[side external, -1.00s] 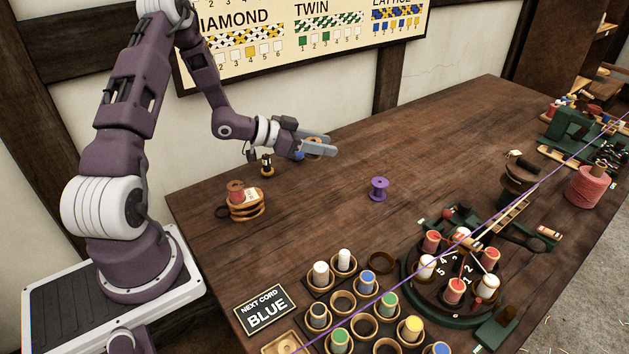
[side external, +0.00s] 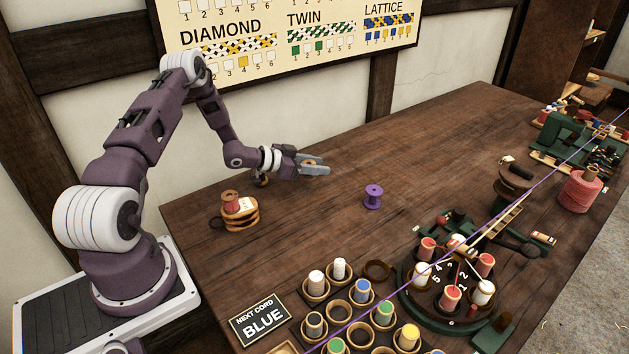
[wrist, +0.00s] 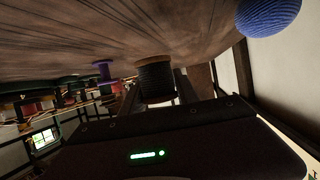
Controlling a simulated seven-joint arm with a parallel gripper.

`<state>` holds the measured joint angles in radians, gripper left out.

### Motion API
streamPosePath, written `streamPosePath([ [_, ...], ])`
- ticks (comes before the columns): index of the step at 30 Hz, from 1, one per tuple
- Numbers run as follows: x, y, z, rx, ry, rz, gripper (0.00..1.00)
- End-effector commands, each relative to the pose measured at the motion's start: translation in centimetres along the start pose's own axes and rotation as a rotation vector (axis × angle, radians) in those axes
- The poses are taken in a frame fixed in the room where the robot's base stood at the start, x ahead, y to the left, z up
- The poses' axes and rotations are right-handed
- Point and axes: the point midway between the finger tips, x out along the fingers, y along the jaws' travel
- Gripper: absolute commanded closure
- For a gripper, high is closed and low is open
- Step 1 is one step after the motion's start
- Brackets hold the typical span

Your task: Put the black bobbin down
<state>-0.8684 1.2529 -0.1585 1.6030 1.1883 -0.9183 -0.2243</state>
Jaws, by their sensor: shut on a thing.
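My gripper (side external: 318,169) is shut on the black bobbin (side external: 309,163), low over the back left part of the bench. In the side external view only the bobbin's tan top shows clearly above the fingers. In the wrist view, where the bench is at the top of the picture, the black bobbin (wrist: 155,82) sits between the fingers, dark thread with a tan flange toward the bench. It looks upright and very near the wood; I cannot tell whether it touches.
A blue ball (wrist: 268,14) lies near the gripper. A purple spool (side external: 373,197) stands to the right on open bench. Holders with several bobbins and a round numbered stand (side external: 452,290) fill the front.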

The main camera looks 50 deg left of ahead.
Motion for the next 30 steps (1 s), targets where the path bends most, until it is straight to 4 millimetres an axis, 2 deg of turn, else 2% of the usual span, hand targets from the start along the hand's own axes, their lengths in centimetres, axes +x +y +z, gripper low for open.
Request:
streamPosePath([
  [3, 1.0, 0.1, 2.5, -0.003, -0.003, 0.001, 1.00],
  [6, 1.5, 0.1, 3.7, -0.001, -0.001, 0.001, 1.00],
  [17, 1.7, 0.1, 4.1, 0.000, -0.001, 0.001, 1.00],
  [18, 1.7, 0.0, 4.1, 0.000, -0.001, 0.001, 0.58],
  [20, 1.7, 0.0, 4.1, 0.000, -0.001, 0.001, 0.46],
  [21, 1.7, 0.0, 4.1, 0.000, -0.001, 0.001, 0.42],
  [30, 1.6, 0.0, 3.9, 0.001, -0.001, 0.000, 0.42],
])
